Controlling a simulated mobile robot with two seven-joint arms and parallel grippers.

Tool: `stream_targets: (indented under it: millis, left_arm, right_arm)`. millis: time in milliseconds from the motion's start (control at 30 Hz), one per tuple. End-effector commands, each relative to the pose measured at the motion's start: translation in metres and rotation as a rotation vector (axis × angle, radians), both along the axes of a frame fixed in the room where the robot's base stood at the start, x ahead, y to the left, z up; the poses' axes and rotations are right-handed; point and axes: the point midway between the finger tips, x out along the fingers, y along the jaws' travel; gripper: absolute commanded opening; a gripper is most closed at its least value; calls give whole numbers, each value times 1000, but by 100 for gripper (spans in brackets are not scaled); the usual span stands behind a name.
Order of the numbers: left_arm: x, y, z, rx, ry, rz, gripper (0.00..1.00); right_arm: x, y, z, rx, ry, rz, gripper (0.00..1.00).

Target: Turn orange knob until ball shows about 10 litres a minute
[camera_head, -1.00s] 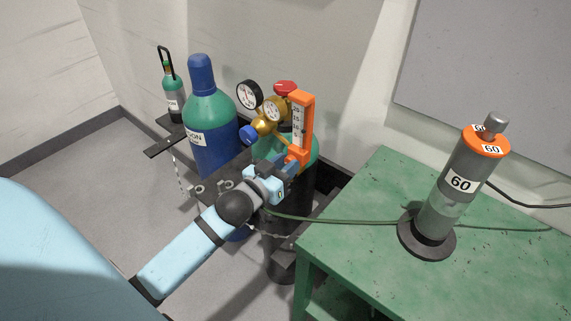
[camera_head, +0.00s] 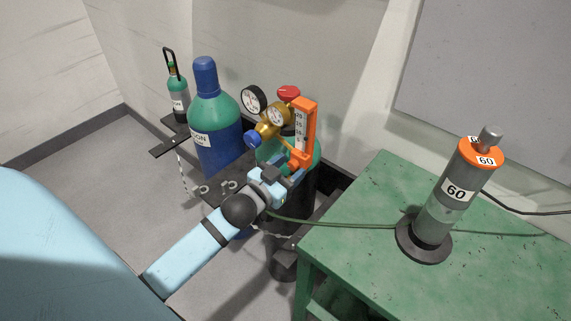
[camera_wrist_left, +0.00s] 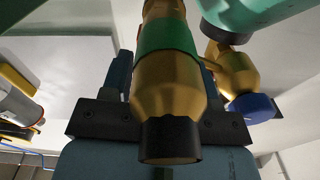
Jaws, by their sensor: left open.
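The orange flowmeter (camera_head: 308,128) stands upright on the regulator of a green-topped cylinder, with its numbered scale facing me. Its ball is too small to make out. The orange knob is not clearly seen; the flowmeter's lower end (camera_head: 299,161) is just above and beyond my left gripper (camera_head: 289,177). In the left wrist view, my left gripper (camera_wrist_left: 165,70) is open, with a finger on each side of a brass fitting with a green band and black end (camera_wrist_left: 167,90). I cannot tell whether the fingers touch it. My right gripper is not in view.
A brass regulator with gauges (camera_head: 254,98), a red knob (camera_head: 289,93) and a blue knob (camera_head: 252,139) is close beside the flowmeter. A blue cylinder (camera_head: 217,140) stands left. A green table (camera_head: 370,265) at right carries a grey tube (camera_head: 448,205). A green hose (camera_head: 335,223) crosses to it.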

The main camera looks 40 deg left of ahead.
Motion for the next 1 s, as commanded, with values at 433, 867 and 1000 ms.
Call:
stream_targets:
  millis: [433,867,1000]
  left_arm:
    - [-69,5,-1,-2,4,1,55]
    - [-133,10,0,0,1,0,55]
    - [-137,11,0,0,0,0,55]
  right_arm:
    - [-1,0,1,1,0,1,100]
    - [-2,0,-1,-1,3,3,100]
    - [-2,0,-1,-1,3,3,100]
